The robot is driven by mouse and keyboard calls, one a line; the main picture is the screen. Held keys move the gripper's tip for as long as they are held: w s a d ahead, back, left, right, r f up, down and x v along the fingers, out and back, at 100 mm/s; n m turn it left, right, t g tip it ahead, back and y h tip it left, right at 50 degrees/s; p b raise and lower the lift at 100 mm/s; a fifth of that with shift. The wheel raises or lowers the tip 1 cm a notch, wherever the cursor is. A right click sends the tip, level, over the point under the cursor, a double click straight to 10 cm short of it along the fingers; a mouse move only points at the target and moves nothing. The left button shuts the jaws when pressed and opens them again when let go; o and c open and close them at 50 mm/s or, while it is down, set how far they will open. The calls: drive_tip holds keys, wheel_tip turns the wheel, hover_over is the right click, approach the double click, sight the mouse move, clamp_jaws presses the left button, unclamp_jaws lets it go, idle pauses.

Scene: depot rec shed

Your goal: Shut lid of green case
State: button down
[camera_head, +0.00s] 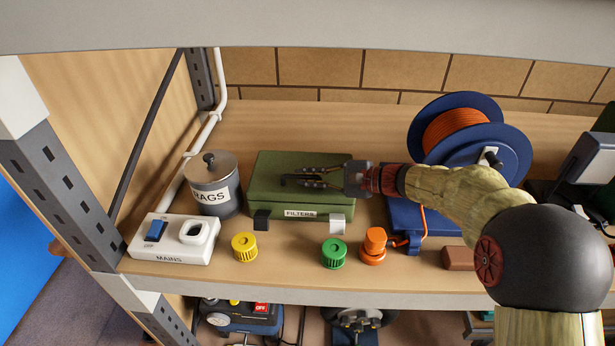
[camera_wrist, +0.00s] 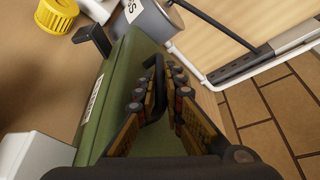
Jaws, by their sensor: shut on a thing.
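The green case (camera_head: 268,168), labelled FILTERS, stands on the shelf board with its lid lying down on the body, as far as I can see. A dark handle (camera_head: 290,179) is on the lid; it also shows in the wrist view (camera_wrist: 155,68). My gripper (camera_head: 303,178) reaches in from the right over the lid, its fingers shut around the handle. In the wrist view the fingers (camera_wrist: 157,84) lie on both sides of it. A black latch (camera_head: 262,219) and a pale latch (camera_head: 337,223) stick out at the case's front.
A RAGS canister (camera_head: 211,190) stands close left of the case, with a white MAINS box (camera_head: 172,240) before it. Yellow (camera_head: 244,246), green (camera_head: 334,253) and orange (camera_head: 374,243) caps stand in front. A blue cable reel (camera_head: 508,158) is at right; an upper shelf edge (camera_head: 300,28) crosses above.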

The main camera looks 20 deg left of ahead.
drive_tip(key=shift+s+f, duration=0.1)
drive_tip(key=shift+f, duration=0.25)
drive_tip(key=c, duration=2.2)
unclamp_jaws()
drive_tip(key=shift+o, duration=0.2)
drive_tip(key=v, duration=1.2)
drive_tip(key=shift+r, duration=0.15)
